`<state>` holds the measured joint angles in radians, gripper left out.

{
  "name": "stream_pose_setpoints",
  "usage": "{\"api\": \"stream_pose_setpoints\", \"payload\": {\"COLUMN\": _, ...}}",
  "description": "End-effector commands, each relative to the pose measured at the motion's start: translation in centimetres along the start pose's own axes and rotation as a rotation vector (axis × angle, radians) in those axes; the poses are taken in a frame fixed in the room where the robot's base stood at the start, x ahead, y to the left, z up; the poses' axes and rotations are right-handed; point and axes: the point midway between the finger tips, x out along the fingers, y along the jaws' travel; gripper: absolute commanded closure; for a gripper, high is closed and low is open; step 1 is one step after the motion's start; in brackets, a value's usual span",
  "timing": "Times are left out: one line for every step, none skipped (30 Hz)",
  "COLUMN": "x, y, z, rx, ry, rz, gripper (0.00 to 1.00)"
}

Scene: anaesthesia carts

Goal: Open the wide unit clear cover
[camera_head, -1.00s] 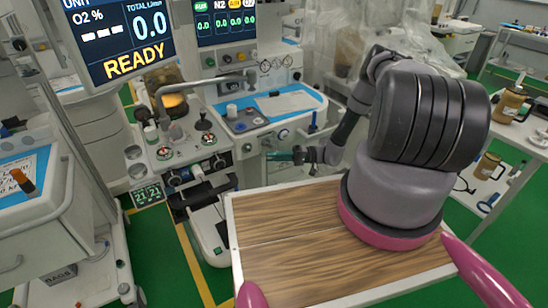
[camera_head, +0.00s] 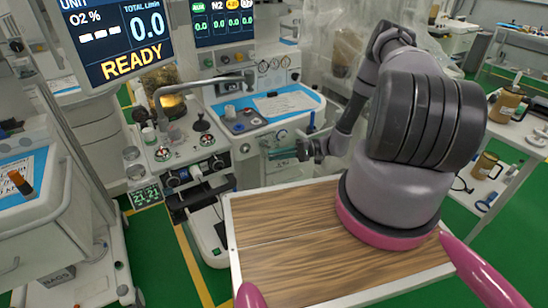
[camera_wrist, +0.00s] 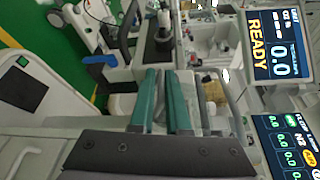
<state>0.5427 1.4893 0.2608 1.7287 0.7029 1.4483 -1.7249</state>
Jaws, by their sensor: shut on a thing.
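My gripper (camera_head: 272,154) is at the front right of the wide anaesthesia unit (camera_head: 268,130), below its blue-edged worktop. In the wrist view its two teal fingers (camera_wrist: 162,72) are close together, with a narrow pale strip between them. The gripper is shut on this strip, which seems to be part of the wide unit's clear cover. The cover's outline is hard to make out against the pale unit, and the fingers hide the gripped part.
Two screens hang above, one reading READY (camera_head: 120,35). A white cart (camera_head: 40,210) is at the left. A side table (camera_head: 512,150) with brown jugs is at the right.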

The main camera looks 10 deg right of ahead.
Motion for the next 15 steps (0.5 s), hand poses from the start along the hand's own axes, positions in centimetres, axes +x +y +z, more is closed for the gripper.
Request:
{"api": "stream_pose_setpoints", "payload": {"x": -0.2, "y": -0.8, "z": 0.0, "rx": 0.037, "ry": 0.005, "rz": 0.013, "gripper": 1.0}}
{"api": "stream_pose_setpoints", "payload": {"x": -0.2, "y": -1.1, "z": 0.2, "rx": 0.063, "ry": 0.005, "rz": 0.024, "gripper": 1.0}}
{"api": "stream_pose_setpoints", "payload": {"x": -0.3, "y": -1.3, "z": 0.4, "rx": 0.098, "ry": 0.004, "rz": 0.039, "gripper": 1.0}}
{"api": "stream_pose_setpoints", "payload": {"x": -0.3, "y": -1.6, "z": 0.6, "rx": 0.125, "ry": 0.004, "rz": 0.05, "gripper": 1.0}}
{"api": "stream_pose_setpoints", "payload": {"x": -0.4, "y": -1.9, "z": 0.7, "rx": 0.15, "ry": 0.005, "rz": 0.061, "gripper": 1.0}}
{"api": "stream_pose_setpoints", "payload": {"x": -0.4, "y": -2.1, "z": 0.9, "rx": 0.186, "ry": 0.005, "rz": 0.075, "gripper": 1.0}}
{"api": "stream_pose_setpoints", "payload": {"x": -0.5, "y": -2.4, "z": 1.0, "rx": 0.212, "ry": 0.005, "rz": 0.087, "gripper": 1.0}}
{"api": "stream_pose_setpoints", "payload": {"x": -0.5, "y": -2.6, "z": 1.1, "rx": 0.238, "ry": 0.005, "rz": 0.097, "gripper": 1.0}}
{"api": "stream_pose_setpoints", "payload": {"x": -0.6, "y": -3.0, "z": 1.3, "rx": 0.273, "ry": 0.005, "rz": 0.112, "gripper": 1.0}}
{"api": "stream_pose_setpoints", "payload": {"x": -0.7, "y": -3.2, "z": 1.4, "rx": 0.299, "ry": 0.005, "rz": 0.123, "gripper": 1.0}}
{"api": "stream_pose_setpoints", "payload": {"x": -0.7, "y": -3.5, "z": 1.5, "rx": 0.325, "ry": 0.006, "rz": 0.134, "gripper": 1.0}}
{"api": "stream_pose_setpoints", "payload": {"x": -0.7, "y": -3.8, "z": 1.6, "rx": 0.36, "ry": 0.006, "rz": 0.149, "gripper": 1.0}}
{"api": "stream_pose_setpoints", "payload": {"x": -0.7, "y": -4.1, "z": 1.7, "rx": 0.386, "ry": 0.005, "rz": 0.16, "gripper": 1.0}}
{"api": "stream_pose_setpoints", "payload": {"x": -0.8, "y": -4.4, "z": 1.8, "rx": 0.412, "ry": 0.005, "rz": 0.17, "gripper": 1.0}}
{"api": "stream_pose_setpoints", "payload": {"x": -0.8, "y": -4.7, "z": 1.9, "rx": 0.447, "ry": 0.005, "rz": 0.185, "gripper": 1.0}}
